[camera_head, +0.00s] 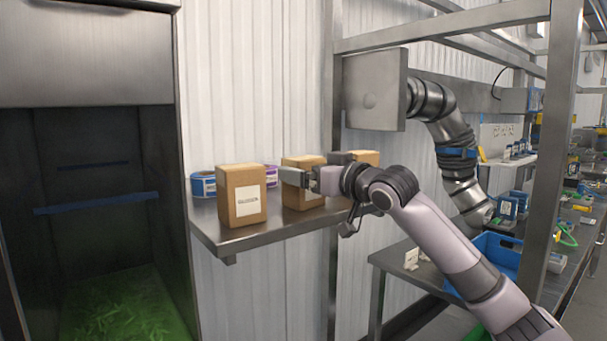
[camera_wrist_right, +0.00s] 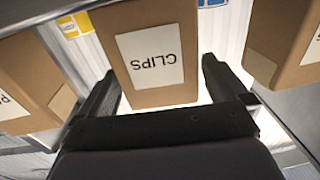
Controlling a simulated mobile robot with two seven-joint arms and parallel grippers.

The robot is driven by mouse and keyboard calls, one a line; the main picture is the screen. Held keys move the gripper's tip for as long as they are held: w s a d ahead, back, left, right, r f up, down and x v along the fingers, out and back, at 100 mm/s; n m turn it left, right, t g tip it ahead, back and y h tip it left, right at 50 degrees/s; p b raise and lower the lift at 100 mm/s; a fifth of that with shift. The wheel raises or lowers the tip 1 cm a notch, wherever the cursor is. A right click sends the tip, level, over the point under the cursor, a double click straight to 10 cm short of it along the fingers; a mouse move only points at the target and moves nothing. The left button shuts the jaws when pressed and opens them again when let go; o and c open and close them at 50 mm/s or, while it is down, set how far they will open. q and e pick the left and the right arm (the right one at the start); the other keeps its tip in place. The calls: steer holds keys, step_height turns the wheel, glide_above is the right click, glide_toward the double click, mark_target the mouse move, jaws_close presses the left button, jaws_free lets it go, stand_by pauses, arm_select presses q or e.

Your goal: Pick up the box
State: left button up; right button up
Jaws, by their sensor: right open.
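Several brown cardboard boxes with white labels stand in a row on a metal shelf (camera_head: 240,240). The left box (camera_head: 241,195) has a label too small to read surely. The middle box (camera_head: 303,200) is partly hidden behind my right gripper (camera_head: 312,180). In the right wrist view this box (camera_wrist_right: 155,83) carries a label reading CLIPS, and the open fingers (camera_wrist_right: 158,90) lie on either side of it. I cannot tell if they touch it. A third box (camera_head: 365,157) shows behind my right wrist, mostly hidden. My left gripper is out of view.
A blue tape roll (camera_head: 203,184) and a purple roll (camera_head: 271,175) sit behind the boxes on the shelf. Neighbouring boxes stand close on both sides of the fingers. A metal frame post (camera_head: 332,110) rises behind the shelf. A blue bin (camera_head: 497,252) stands on a lower bench at right.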

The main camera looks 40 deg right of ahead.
steer(key=shift+w, duration=1)
steer(key=c, duration=1.1)
steer(key=shift+o, duration=0.2)
